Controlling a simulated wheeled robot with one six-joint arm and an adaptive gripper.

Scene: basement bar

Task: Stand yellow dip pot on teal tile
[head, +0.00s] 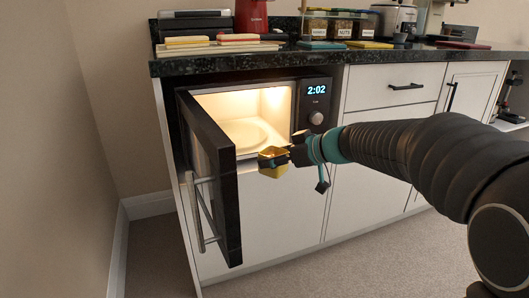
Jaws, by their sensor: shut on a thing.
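The yellow dip pot (272,164) is held at the end of my arm, just in front of the open microwave. It looks roughly upright. My gripper (287,157) is shut on the pot from its right side; the fingers partly hide it. A teal tile (322,45) lies flat on the dark countertop near its front edge, above and to the right of the pot. Nothing is seen standing on the tile.
The microwave (317,118) is lit inside, with a turntable plate (245,134). Its door (212,165) stands open to the left of my gripper. The countertop (240,62) overhangs above. It holds a yellow-green tile (370,45), a red tile (462,45) and a rack of labelled jars (338,27).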

